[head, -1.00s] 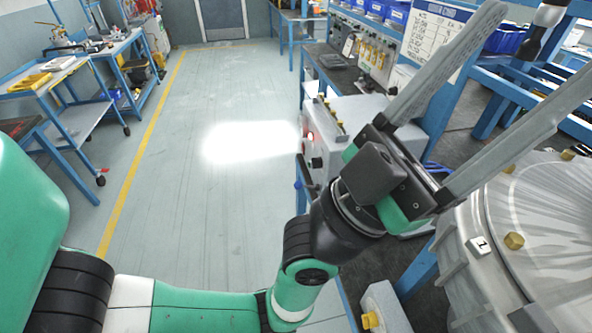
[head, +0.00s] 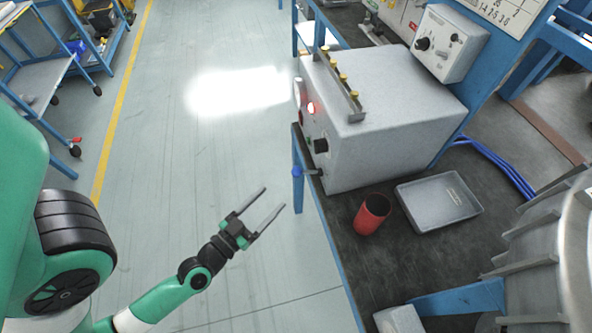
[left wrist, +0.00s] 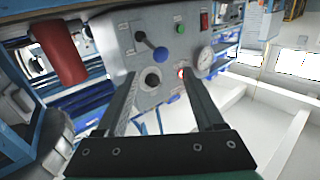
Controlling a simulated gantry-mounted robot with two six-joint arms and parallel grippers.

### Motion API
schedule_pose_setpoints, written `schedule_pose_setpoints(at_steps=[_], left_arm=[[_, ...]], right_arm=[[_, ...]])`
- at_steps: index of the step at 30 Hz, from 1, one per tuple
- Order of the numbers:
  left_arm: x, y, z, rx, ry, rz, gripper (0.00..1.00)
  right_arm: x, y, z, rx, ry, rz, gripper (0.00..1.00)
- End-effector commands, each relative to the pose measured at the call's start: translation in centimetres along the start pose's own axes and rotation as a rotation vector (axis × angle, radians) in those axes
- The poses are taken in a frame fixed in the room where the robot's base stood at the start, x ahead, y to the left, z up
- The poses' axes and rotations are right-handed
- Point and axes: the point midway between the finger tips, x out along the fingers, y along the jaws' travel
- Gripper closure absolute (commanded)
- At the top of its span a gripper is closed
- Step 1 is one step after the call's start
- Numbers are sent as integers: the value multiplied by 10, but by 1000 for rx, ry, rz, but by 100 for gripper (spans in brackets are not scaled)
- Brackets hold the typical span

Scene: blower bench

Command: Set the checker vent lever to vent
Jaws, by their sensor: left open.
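The checker is a grey box (head: 385,125) on the dark bench. A short lever with a blue ball (head: 296,172) sticks out low on its front. In the left wrist view the blue ball (left wrist: 160,54) hangs down and right of the lever's dark pivot; no position label is readable. My left gripper (head: 274,197) is open and empty in front of the box, apart from the lever. In the left wrist view its fingers (left wrist: 160,78) point at the panel, with the black round fitting (left wrist: 152,79) between them and the ball just above. My right gripper is not in view.
A red cup (head: 372,214) and a grey tray (head: 438,202) stand on the bench beside the checker. The panel also carries a lit red lamp (left wrist: 182,73), a gauge (left wrist: 205,58) and a red switch (left wrist: 204,20). A ribbed metal housing is at right.

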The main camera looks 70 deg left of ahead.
Motion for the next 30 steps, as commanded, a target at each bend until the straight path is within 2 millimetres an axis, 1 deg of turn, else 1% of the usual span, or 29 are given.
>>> schedule_pose_setpoints(at_steps=[2, 5, 12, 15, 18, 22, 29, 30], left_arm=[[6, 0, -2, -1, 2, -1, 30], [21, 0, -3, -1, 5, -1, 30], [76, 0, -6, -1, 5, 1, 30], [95, 0, -5, 0, 5, 1, 30], [108, 1, -3, -1, 3, 2, 30], [115, 1, -2, 0, 2, 2, 30], [116, 1, -1, 0, 2, 3, 30], [116, 1, -1, 0, 2, 3, 37]], right_arm=[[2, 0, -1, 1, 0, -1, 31], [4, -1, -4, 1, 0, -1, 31], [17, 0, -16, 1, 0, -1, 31], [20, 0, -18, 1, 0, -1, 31], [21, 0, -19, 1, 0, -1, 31], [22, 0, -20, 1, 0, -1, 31], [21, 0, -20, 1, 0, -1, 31], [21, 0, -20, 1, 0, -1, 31]])
